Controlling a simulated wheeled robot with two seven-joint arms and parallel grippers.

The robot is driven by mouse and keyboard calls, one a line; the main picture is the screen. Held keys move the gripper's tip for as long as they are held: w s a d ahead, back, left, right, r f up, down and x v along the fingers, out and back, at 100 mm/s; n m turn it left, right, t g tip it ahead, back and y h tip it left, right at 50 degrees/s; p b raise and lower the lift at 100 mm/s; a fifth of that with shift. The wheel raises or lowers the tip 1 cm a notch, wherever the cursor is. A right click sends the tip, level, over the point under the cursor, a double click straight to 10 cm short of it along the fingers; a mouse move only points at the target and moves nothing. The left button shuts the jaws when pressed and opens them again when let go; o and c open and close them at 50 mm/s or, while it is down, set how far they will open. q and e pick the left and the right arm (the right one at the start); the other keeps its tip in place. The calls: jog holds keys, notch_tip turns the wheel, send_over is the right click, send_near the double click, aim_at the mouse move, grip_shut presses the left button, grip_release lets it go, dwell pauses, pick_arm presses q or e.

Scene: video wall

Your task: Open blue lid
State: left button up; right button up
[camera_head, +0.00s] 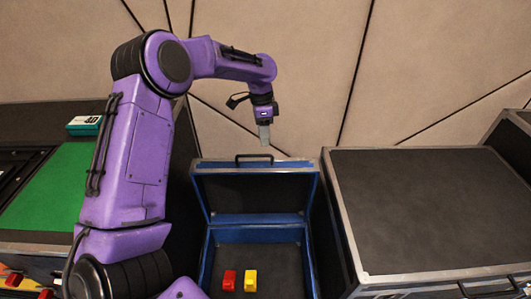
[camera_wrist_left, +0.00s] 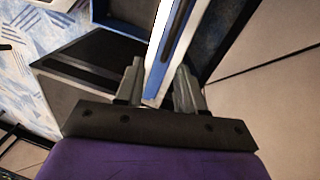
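The blue lid (camera_head: 250,192) is raised and stands steeply at the back of the blue case (camera_head: 206,255), with its dark inner side and a black handle (camera_head: 254,157) on top showing. My left gripper (camera_head: 264,143) points down just above the lid's top edge, right of the handle. In the left wrist view, the fingers of my left gripper (camera_wrist_left: 160,90) are apart, and the lid's blue and silver edge (camera_wrist_left: 178,40) shows between them. I cannot tell whether they touch it. My right gripper is out of view.
A red block (camera_head: 229,281) and a yellow block (camera_head: 250,281) stand inside the case. A closed dark case (camera_head: 430,205) stands to the right. A green surface (camera_head: 55,205) with a small box (camera_head: 84,125) lies left. A panelled wall (camera_head: 300,60) is behind.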

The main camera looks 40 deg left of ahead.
pick_arm(q)
jog(key=a+r+m, duration=0.1)
jog(key=a+r, duration=0.2)
jog(key=shift+g+y, duration=0.3)
jog(key=f+b, duration=0.1)
jog(key=f, duration=0.2)
jog(key=s+f+b, duration=0.1)
jog(key=f, duration=0.2)
jog(key=f+b, duration=0.1)
jog(key=f, duration=0.2)
jog(key=shift+s+d+f, duration=0.25)
jog(key=shift+s+d, duration=0.1)
jog(key=shift+d, duration=0.05)
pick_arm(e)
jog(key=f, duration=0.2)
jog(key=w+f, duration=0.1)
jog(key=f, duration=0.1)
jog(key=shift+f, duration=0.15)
pick_arm(q)
grip_shut()
